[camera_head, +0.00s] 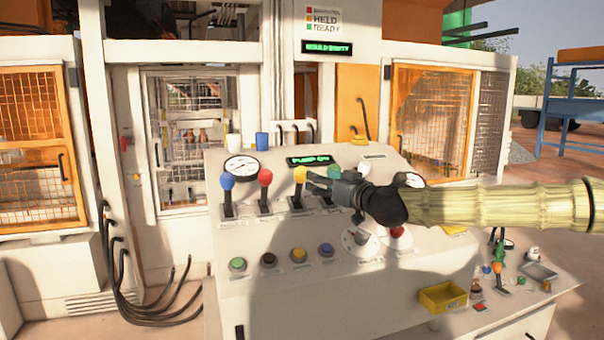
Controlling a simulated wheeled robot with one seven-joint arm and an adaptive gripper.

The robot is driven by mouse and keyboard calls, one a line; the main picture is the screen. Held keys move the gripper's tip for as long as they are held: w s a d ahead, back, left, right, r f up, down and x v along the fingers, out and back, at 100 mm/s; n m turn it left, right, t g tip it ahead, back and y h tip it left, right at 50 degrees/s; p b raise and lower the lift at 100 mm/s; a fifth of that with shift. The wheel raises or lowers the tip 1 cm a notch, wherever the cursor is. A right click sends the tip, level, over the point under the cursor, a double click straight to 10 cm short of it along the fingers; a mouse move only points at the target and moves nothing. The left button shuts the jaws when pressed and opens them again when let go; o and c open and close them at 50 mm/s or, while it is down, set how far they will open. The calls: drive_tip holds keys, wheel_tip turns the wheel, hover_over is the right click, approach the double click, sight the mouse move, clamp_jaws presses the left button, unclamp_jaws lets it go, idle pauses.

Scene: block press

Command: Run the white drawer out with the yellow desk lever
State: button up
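The yellow lever (299,177) stands upright on the sloped control desk (300,224), third in a row after a blue lever (227,183) and a red lever (265,180). My gripper (312,182) comes in from the right, with its fingertips at or just beside the right side of the yellow knob. I cannot tell whether they touch it or how far apart the fingers are. A green knob (334,171) shows just behind the gripper. I cannot make out a white drawer for certain; the machine's middle bay (190,140) stands behind the desk.
A gauge (240,168) and a lit green display (309,160) are above the levers. Several push buttons (298,255) sit below. A dial (358,241) and a red button (397,238) lie under my arm.

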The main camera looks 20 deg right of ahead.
sight(305, 174)
drive_tip(key=x, duration=0.3)
drive_tip(key=shift+s+a, duration=0.15)
drive_tip(key=shift+a, duration=0.05)
drive_tip(key=shift+p+x, duration=1.15)
drive_tip(key=shift+x, duration=2.55)
clamp_jaws()
